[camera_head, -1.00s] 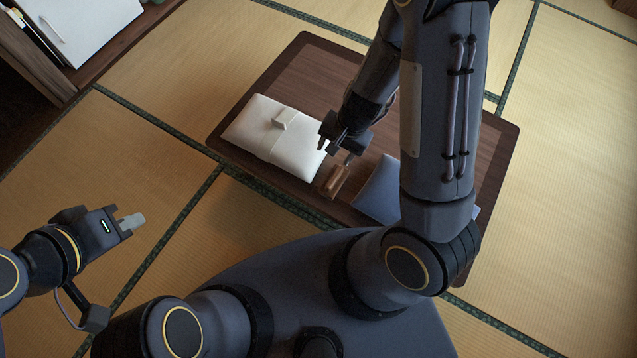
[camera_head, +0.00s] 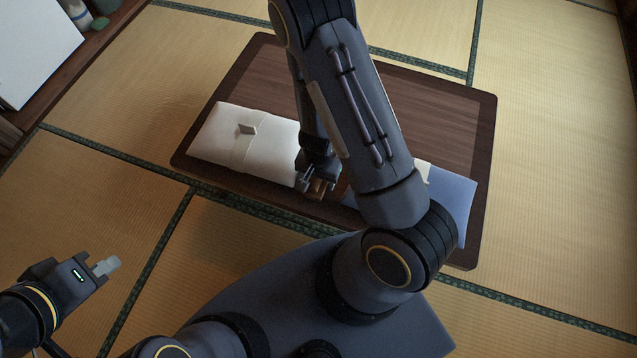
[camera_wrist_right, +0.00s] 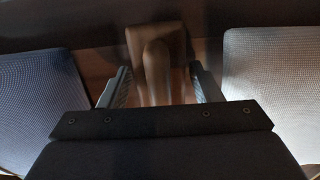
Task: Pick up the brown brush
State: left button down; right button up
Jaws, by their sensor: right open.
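The brown brush (camera_head: 318,188) lies on the low dark wooden table (camera_head: 440,110), between a white folded cloth item and a blue one. In the right wrist view the brush (camera_wrist_right: 157,50) shows a wide block with a rounded handle towards me. My right gripper (camera_head: 312,186) is down at the brush in the head view. In the wrist view my right gripper (camera_wrist_right: 160,87) is open, with one finger on each side of the handle and a gap visible on both sides. My left gripper (camera_head: 105,266) is over the tatami at the lower left, away from the table; its finger gap is not clear.
The white folded item (camera_head: 222,140) lies left of the brush, and the blue item (camera_head: 458,200) lies right of it, partly hidden by my right arm. A shelf with a white sheet (camera_head: 35,45) stands at the upper left. Open tatami surrounds the table.

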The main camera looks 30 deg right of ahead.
jog(key=shift+f, duration=0.1)
jog(key=c, duration=0.9)
notch_tip(320, 180, up, 10)
jog(key=p, duration=0.6)
